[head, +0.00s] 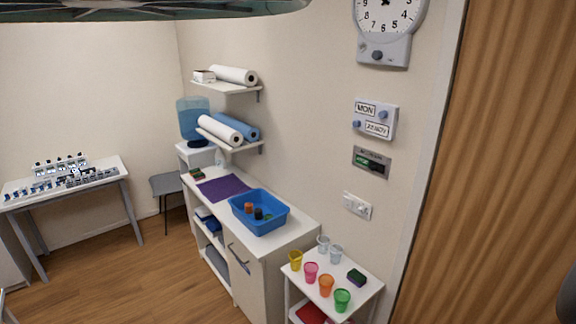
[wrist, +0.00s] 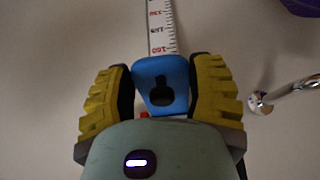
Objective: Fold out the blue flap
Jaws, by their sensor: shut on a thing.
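In the wrist view, my gripper (wrist: 162,88) has two yellow ribbed fingers closed on the sides of a blue piece (wrist: 161,68) with a dark keyhole-shaped opening. This appears to be the blue flap. A white measuring strip (wrist: 161,22) with red and black numbers runs from behind it to the top edge. A small red bit (wrist: 144,115) shows below the blue piece. Whether the flap is folded in or out, I cannot tell. I cannot make out the gripper or the flap in the head view.
A shiny metal bar (wrist: 285,95) stands just right of the fingers, with a purple thing (wrist: 299,6) at the top right. In the head view, a white counter (head: 285,236) carries a blue tub (head: 262,226) and purple mat (head: 222,188). Coloured cups (head: 326,285) stand nearby.

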